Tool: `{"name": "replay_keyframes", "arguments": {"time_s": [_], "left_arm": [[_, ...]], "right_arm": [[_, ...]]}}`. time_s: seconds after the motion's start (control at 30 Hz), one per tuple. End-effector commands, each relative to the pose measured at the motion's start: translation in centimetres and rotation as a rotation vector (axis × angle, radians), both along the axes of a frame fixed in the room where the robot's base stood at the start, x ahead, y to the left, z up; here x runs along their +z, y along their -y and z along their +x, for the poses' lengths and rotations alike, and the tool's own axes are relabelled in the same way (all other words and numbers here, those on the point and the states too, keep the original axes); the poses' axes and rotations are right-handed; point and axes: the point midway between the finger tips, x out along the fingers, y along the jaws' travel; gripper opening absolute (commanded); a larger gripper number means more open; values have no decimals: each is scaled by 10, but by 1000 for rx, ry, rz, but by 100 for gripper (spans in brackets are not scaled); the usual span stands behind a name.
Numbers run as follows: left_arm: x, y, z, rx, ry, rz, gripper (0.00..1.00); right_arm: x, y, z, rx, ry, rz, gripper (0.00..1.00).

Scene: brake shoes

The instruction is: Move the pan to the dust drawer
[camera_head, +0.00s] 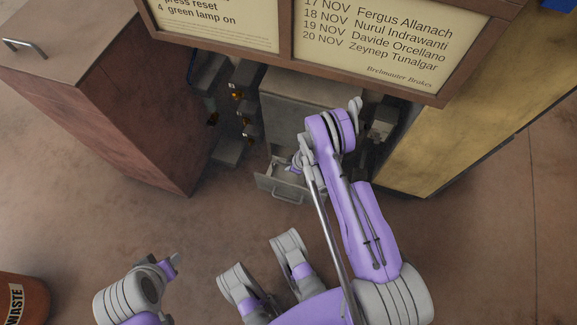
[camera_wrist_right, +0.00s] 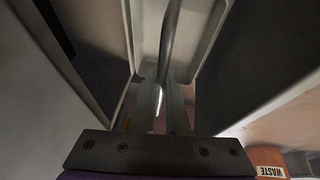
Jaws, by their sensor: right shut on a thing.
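The dust drawer (camera_head: 279,193) is pulled open low on the grey cabinet (camera_head: 283,115), with pale inner walls. My right gripper (camera_head: 297,163) is over the open drawer, partly hidden by my own arm. In the right wrist view, its fingers (camera_wrist_right: 166,108) are shut on a grey metal rod (camera_wrist_right: 170,40), which looks like the pan's handle. A pale, walled shape lies behind the rod; I cannot tell whether it is the pan or the drawer. My left gripper (camera_head: 174,264) is empty at the lower left, away from the drawer; its opening is unclear.
A reddish-brown cabinet (camera_head: 130,120) stands left and a yellow panel (camera_head: 455,125) right of the grey cabinet. Dark wall fittings (camera_head: 243,100) are close on its left. A framed notice board (camera_head: 375,45) hangs above. A waste bin (camera_head: 18,300) stands lower left. The middle floor is clear.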

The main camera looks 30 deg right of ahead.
Motion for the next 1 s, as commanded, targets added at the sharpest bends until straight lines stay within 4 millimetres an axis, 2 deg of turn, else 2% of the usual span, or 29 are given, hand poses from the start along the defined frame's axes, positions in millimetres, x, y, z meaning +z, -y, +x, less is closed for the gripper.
{"name": "replay_keyframes", "arguments": {"time_s": [0.03, 0.07, 0.2, 0.5, 0.63, 1.0], "left_arm": [[-3, 0, 1, 0, -1, 0, 45], [-3, 0, 0, 0, -1, 0, 45], [-2, 0, 0, 0, 0, 0, 45], [-1, 0, 0, 0, 0, 0, 45], [4, 0, 0, 0, 1, 0, 45], [23, 0, -3, 0, 6, 0, 45]], "right_arm": [[-3, 0, 0, 0, 0, 0, 0], [-3, 0, 0, 0, 0, 0, 16], [-2, 0, 0, 0, 0, 0, 41], [-1, 0, 0, 0, 0, 0, 42], [8, 1, -2, -1, 0, 0, 42], [78, 13, -31, -2, 0, 0, 42]]}}
